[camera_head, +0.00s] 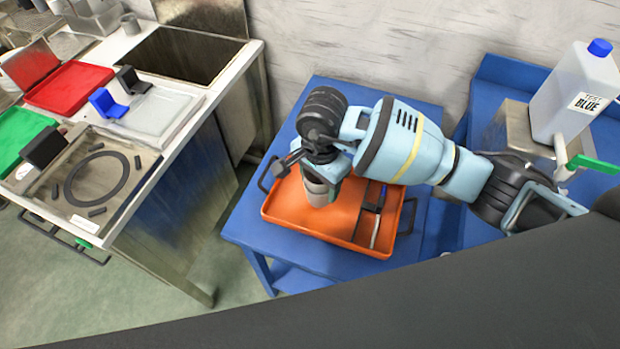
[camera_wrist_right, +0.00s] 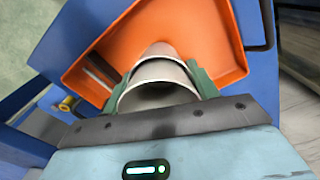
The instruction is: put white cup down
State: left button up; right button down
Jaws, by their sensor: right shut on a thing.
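My right gripper (camera_head: 324,176) reaches down over the orange tray (camera_head: 290,225) on the blue table. It is shut on the white cup (camera_head: 317,196), which looks greyish and upright. In the right wrist view, the green fingers of the gripper (camera_wrist_right: 165,82) press on both sides of the cup (camera_wrist_right: 158,72). More than one curved rim shows there, and I cannot tell whether a second cup is behind or inside it. The cup is over the left part of the tray (camera_wrist_right: 200,30); whether its base touches the tray is hidden. My left gripper is not in view.
A dark holder with thin tools (camera_head: 372,208) takes up the tray's right part. A white jug with a blue cap (camera_head: 578,95) stands at the right on a metal block. A bench (camera_head: 140,215) with red, green and blue items is at the left. The tray's front-left floor is bare.

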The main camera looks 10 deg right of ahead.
aim_at(312, 180)
jog(key=shift+w+a+f+b, duration=0.15)
jog(key=shift+w+b, duration=0.05)
jog(key=shift+w, duration=0.35)
jog(key=shift+w+a+f+b, duration=0.1)
jog(key=shift+w+a+b, duration=0.05)
jog(key=shift+w, duration=0.35)
jog(key=shift+w+r, duration=0.2)
jog(key=shift+w+a+f, duration=0.1)
jog(key=shift+w, duration=0.2)
notch_tip(312, 180, down, 4)
jog(key=shift+r+b, duration=0.15)
jog(key=shift+b, duration=1.1)
jog(key=shift+w+r, duration=0.1)
jog(key=shift+r, duration=0.05)
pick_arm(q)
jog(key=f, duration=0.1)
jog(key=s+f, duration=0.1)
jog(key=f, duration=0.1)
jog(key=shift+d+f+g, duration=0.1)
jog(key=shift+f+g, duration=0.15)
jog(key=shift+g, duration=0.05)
pick_arm(e)
jog(key=shift+c, duration=2.2)
grip_release()
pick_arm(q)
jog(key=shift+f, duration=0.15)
